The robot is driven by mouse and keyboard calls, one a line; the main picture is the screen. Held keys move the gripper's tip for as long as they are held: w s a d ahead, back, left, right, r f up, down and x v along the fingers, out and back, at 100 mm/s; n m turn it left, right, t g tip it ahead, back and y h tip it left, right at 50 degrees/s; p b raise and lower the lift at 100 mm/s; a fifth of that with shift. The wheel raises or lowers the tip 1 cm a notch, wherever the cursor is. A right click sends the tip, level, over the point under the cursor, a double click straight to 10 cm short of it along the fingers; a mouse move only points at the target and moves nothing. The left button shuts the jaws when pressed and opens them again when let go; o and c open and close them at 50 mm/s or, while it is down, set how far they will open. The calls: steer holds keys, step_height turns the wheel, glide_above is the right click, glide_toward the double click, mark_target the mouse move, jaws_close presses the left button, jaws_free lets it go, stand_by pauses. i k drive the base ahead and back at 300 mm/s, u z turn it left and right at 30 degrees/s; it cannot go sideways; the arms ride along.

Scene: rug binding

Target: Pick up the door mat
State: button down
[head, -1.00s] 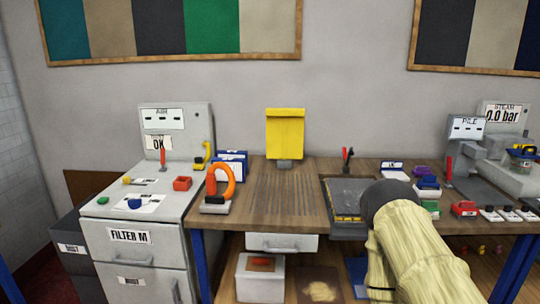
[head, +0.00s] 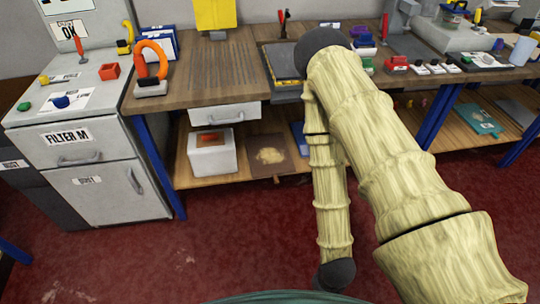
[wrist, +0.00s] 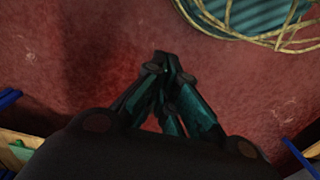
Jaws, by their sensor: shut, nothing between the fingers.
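No mat is labelled as the door mat. A flat brown square with a tan patch (head: 270,155) lies on the bench's lower shelf in the head view; I cannot tell whether it is the door mat. My gripper (wrist: 164,62) shows in the wrist view, its dark teal fingers together and empty above the red floor. Its fingers are not clearly visible in the head view, where my arm covers part of the bench and shelf.
The wooden bench (head: 205,78) carries tools and a dark tray (head: 284,62). A white box (head: 212,153) stands beside the brown square. A teal board (head: 480,121) lies on the right shelf. A grey cabinet (head: 95,165) stands left. Red floor (head: 230,235) in front is clear.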

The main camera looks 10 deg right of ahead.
mark_target(269, 154)
steer(key=z, duration=1.95)
steer(key=i, duration=0.8)
steer(key=u, duration=2.35)
